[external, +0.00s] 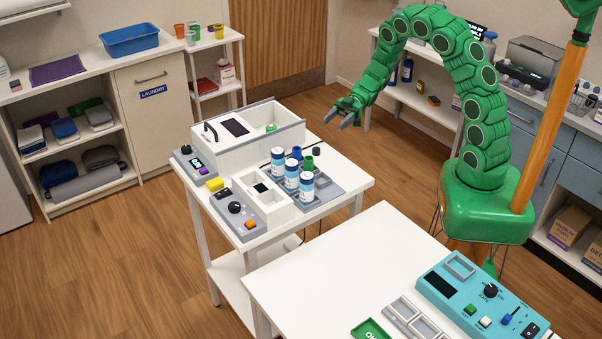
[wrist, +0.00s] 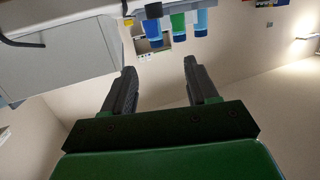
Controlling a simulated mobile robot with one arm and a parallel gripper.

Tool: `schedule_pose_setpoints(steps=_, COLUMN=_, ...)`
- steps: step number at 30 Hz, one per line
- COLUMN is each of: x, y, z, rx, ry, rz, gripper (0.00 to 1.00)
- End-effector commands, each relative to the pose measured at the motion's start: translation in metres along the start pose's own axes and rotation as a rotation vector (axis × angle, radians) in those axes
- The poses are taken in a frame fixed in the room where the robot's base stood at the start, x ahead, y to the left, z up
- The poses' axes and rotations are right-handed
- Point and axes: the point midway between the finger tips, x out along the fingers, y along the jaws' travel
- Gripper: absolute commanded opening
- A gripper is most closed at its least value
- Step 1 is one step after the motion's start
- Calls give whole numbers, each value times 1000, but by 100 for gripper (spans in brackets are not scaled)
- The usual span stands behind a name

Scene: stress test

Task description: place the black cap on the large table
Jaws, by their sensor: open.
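A small black cap (external: 316,151) stands at the back right of the white table with the devices (external: 352,181), beyond a green cup-like piece (external: 309,163). A second white table (external: 340,250) stands in front; I cannot tell which table is called large.
Several white-and-blue bottles (external: 291,177) crowd a grey tray near the cap. A white box (external: 235,143) stands behind them. The front table carries a turquoise control panel (external: 455,302) and grey trays (external: 412,318); its left part is clear.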

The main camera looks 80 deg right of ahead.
Motion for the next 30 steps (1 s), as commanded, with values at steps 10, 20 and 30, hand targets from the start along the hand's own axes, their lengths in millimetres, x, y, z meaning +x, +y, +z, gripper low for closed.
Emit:
schedule_pose_setpoints(steps=10, x=-8, y=0, z=-53, rx=-5, ry=-3, rz=1, gripper=58)
schedule_pose_setpoints(steps=20, x=-12, y=0, z=-82, rx=-3, ry=-5, rz=2, gripper=58)
schedule_pose_setpoints(steps=30, x=2, y=43, z=-84, rx=-77, ry=-89, rz=119, gripper=58)
